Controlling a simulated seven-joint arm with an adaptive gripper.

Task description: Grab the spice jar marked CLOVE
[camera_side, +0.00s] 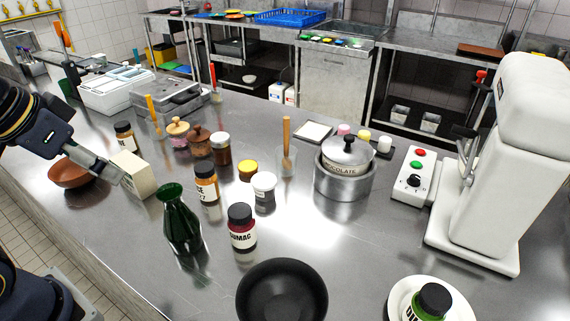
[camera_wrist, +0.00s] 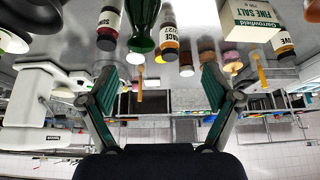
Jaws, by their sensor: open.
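A small jar with a dark lid and orange-brown contents (camera_wrist: 282,36) is at the upper right of the wrist view. Its label shows only letters like "OVE", fitting CLOVE. In the side view a dark-lidded jar (camera_side: 125,136) stands behind the salt box, its label partly visible and unreadable; it appears to be the same jar. My gripper (camera_side: 117,177) is at the left of the side view, near the salt box and over the brown bowl's side. In the wrist view my gripper (camera_wrist: 158,72) has its fingers spread wide with nothing between them; the jar is outside them, to the right.
The salt box (camera_side: 137,174) stands close to my gripper, in front of the jar. A brown bowl (camera_side: 72,176), green bottle (camera_side: 179,222), SUMAC jar (camera_side: 241,228), a jar lettered "CE" (camera_side: 206,184) and a pot (camera_side: 343,180) share the steel counter. The wrist picture is upside down.

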